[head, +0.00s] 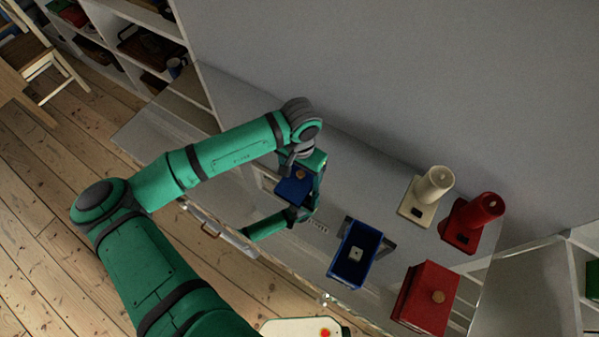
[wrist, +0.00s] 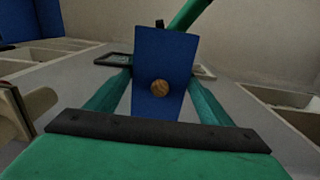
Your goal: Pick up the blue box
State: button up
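A blue box (head: 294,190) with a round wooden knob on its face shows at my gripper in the head view. In the wrist view the blue box (wrist: 165,58) stands upright between the two green fingers. My gripper (head: 291,194) has one finger on each side of the box; in the wrist view the gripper (wrist: 160,85) seems close to both its edges. I cannot tell whether the fingers press on it. The arm partly hides the box in the head view. A second blue box (head: 341,264), open at the top with a small pale object inside, sits on the counter to the right.
A red box (head: 410,306) with a wooden knob stands at the counter's right. Behind it are a cream cylinder on a base (head: 436,184) and a red one (head: 482,208). A grey wall runs behind the counter. Shelves (head: 195,72) and a chair (head: 35,58) are at left.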

jog(key=shift+o, duration=0.7)
jog(key=shift+w, duration=0.1)
jog(key=shift+d, duration=0.1)
